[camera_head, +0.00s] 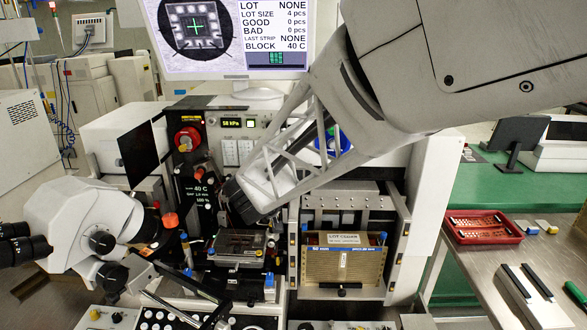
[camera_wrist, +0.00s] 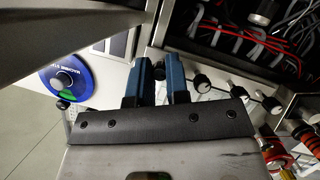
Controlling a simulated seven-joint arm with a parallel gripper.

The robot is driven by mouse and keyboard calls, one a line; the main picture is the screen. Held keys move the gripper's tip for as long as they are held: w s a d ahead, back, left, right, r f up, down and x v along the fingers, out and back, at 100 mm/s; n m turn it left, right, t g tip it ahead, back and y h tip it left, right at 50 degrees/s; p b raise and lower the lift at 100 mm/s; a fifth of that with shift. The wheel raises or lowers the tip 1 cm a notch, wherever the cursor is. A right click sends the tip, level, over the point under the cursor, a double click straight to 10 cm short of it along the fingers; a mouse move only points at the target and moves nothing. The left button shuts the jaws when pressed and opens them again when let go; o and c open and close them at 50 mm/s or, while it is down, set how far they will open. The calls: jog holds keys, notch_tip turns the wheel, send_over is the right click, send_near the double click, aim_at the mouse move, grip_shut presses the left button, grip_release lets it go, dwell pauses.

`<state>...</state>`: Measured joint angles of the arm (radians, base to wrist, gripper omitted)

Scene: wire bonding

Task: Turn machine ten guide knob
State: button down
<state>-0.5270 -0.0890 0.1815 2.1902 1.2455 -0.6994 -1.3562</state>
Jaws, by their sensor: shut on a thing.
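My gripper (camera_wrist: 160,68) shows in the wrist view as two blue fingers in front of a black bar. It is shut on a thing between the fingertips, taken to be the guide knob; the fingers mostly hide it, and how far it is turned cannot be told. In the head view my pale lattice wrist reaches down to the machine front and ends in a dark pad (camera_head: 240,200); the fingertips do not show clearly there. The bonding machine (camera_head: 110,135) stands at the middle left, with a screen (camera_head: 232,35) above.
A small black-and-silver knob (camera_wrist: 198,82) is right of the fingers in the wrist view. A blue disc with green (camera_wrist: 65,75) is on the left. A microscope (camera_head: 85,220) stands at the left. A red tray (camera_head: 483,228) is on the right-hand bench.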

dwell(0.3)
jog(key=c, duration=1.4)
grip_release()
jog(key=shift+s, duration=0.15)
jog(key=v, duration=0.7)
jog(key=shift+s+r, duration=0.15)
jog(key=shift+s, duration=0.1)
jog(key=shift+o, duration=0.2)
jog(key=shift+a, duration=0.1)
